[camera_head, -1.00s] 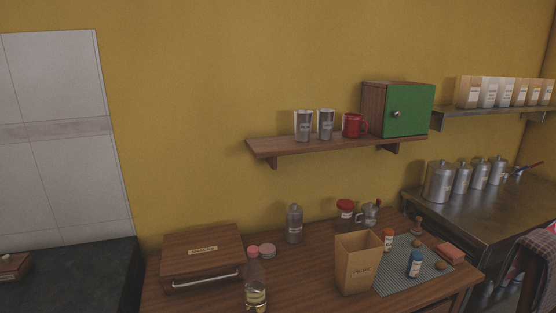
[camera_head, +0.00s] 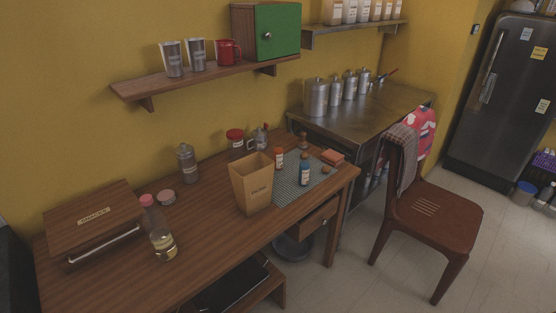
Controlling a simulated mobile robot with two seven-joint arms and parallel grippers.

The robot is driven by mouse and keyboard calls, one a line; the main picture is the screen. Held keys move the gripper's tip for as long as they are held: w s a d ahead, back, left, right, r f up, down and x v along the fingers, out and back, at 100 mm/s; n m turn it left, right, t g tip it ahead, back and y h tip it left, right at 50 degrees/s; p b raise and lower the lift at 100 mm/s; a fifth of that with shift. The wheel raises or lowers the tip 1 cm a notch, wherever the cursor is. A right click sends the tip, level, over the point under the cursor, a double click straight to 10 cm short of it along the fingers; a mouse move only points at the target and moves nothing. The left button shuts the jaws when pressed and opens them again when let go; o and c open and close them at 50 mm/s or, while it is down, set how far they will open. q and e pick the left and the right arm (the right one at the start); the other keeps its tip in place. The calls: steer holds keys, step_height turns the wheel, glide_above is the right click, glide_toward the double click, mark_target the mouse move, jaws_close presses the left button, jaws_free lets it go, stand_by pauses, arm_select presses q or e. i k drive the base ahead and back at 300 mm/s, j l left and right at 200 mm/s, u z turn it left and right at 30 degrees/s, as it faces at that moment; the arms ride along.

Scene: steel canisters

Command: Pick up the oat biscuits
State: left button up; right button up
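I cannot make out any oat biscuits by label or shape. A closed wooden box (camera_head: 92,222) with a small, hard-to-read label sits at the left end of the wooden table (camera_head: 205,237). An upright brown paper container (camera_head: 251,186) with an unclear label stands in the middle of the table; its contents are hidden. Several steel canisters (camera_head: 316,98) stand on the metal table (camera_head: 365,122) behind. Pale labelled packets (camera_head: 349,11) stand on the upper right shelf, cut by the top edge. Neither of my grippers is in view.
A bottle (camera_head: 161,236), grey jar (camera_head: 187,163), red-lidded jar (camera_head: 236,142) and small bottles on a grey mat (camera_head: 290,194) crowd the table. A wall shelf (camera_head: 190,82) holds cups and a green-doored cabinet (camera_head: 277,32). A chair (camera_head: 432,212) stands right; floor is clear near it.

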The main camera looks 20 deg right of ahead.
mark_target(278, 152)
steer(key=i+l, duration=0.15)
steer(key=l, duration=0.2)
steer(key=i+l+u, duration=0.15)
steer(key=l, duration=0.2)
steer(key=i+l, duration=0.15)
steer(key=l, duration=0.2)
steer(key=i+l+u, duration=0.15)
steer(key=l, duration=0.55)
steer(key=i+u, duration=0.05)
steer(key=i, duration=0.05)
